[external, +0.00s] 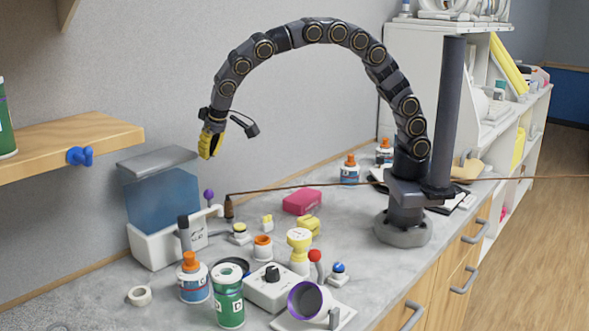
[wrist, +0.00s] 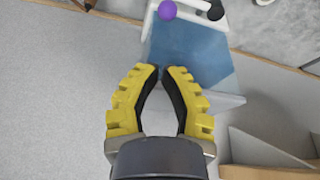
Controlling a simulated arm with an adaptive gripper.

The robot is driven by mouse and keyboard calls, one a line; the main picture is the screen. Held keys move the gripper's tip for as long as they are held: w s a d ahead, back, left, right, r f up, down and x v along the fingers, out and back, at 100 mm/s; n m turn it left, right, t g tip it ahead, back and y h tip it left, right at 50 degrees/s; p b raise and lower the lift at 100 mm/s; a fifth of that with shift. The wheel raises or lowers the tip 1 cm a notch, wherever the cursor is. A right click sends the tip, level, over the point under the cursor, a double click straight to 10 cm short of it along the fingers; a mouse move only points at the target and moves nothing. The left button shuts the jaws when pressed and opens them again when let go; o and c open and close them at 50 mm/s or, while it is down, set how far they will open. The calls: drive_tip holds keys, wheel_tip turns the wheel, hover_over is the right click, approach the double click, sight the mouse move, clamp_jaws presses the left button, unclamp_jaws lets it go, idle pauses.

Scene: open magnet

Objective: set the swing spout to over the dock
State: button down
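A blue tank (external: 160,200) with a grey lid stands on a white base (external: 150,245) on the counter. A white spout arm (external: 203,213) reaches from its right side, with a purple ball knob (external: 209,195) upright on it. In the wrist view the purple knob (wrist: 167,10) and the white spout arm (wrist: 192,5) are at the top edge, beyond the tank (wrist: 190,50). I cannot tell which part is the dock. My gripper (external: 210,153) hangs above and right of the tank, apart from it. Its yellow fingers (wrist: 162,70) have a narrow gap at the tips, with nothing between them.
Bottles, a green can (external: 229,295), a dial box (external: 270,285) and a pink block (external: 302,201) crowd the counter. A thin brown rod (external: 330,184) crosses behind. A wooden shelf (external: 80,145) juts out left.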

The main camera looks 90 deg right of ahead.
drive_tip(key=x, duration=1)
drive_tip(key=shift+s+a+m, duration=0.3)
drive_tip(key=shift+s+m, duration=0.3)
drive_tip(key=shift+m, duration=0.2)
drive_tip(key=shift+h, duration=0.3)
drive_tip(key=s+a+m+g+h, duration=0.1)
drive_tip(key=s+a+m+g, duration=0.2)
drive_tip(key=a+m, duration=0.4)
drive_tip(key=shift+s+m, duration=0.4)
drive_tip(key=shift+m, duration=0.9)
drive_tip(key=shift+a, duration=0.2)
drive_tip(key=shift+r, duration=0.1)
